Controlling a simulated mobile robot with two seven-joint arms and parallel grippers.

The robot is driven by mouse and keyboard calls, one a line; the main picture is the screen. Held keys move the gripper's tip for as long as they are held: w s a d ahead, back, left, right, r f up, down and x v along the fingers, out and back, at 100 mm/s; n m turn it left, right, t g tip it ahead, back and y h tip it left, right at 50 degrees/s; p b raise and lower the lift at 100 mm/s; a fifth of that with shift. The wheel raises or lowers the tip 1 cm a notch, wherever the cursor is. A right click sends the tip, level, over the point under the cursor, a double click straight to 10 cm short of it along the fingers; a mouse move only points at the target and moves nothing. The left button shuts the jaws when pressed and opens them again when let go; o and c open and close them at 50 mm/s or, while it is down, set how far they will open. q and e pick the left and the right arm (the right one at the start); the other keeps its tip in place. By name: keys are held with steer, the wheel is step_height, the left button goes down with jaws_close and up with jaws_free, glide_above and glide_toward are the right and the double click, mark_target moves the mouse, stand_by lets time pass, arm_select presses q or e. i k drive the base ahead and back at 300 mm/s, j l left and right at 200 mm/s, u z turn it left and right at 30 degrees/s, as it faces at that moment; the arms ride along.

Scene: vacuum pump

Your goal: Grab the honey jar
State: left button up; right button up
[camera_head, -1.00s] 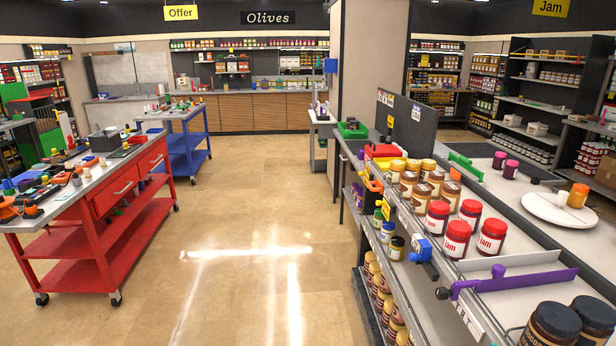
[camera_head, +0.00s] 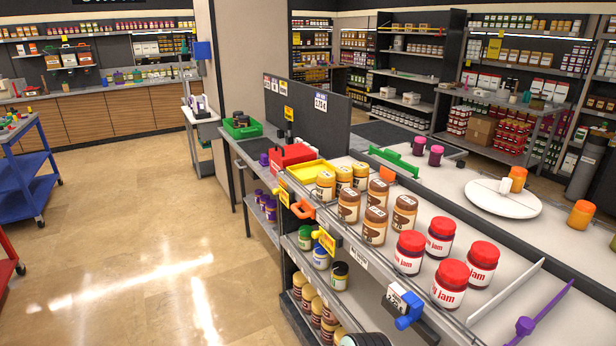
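No jar carries a label that I can read as honey. Yellow-lidded jars (camera_head: 325,187) stand at the far end of the top shelf (camera_head: 380,262), close beside several brown spread jars (camera_head: 375,226). An orange jar (camera_head: 517,179) stands on a round white board (camera_head: 503,199) on the counter at the right. Another orange-lidded jar (camera_head: 581,215) stands at the right, beyond that board. I cannot tell which of these is the honey jar.
Several red-lidded jam jars (camera_head: 451,284) stand nearer on the shelf. A purple bar (camera_head: 540,315) and white divider (camera_head: 505,291) lie at the lower right. A lower shelf holds small jars (camera_head: 320,257). Open floor (camera_head: 140,260) lies left; a blue cart (camera_head: 35,175) stands at the left edge.

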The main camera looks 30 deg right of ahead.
mark_target(326, 182)
steer(key=i+j+z, duration=0.1)
steer(key=i+z, duration=0.25)
steer(key=i+j+z, duration=0.3)
steer(key=i, duration=0.15)
steer(key=i+j+z, duration=0.15)
steer(key=i+z, duration=0.2)
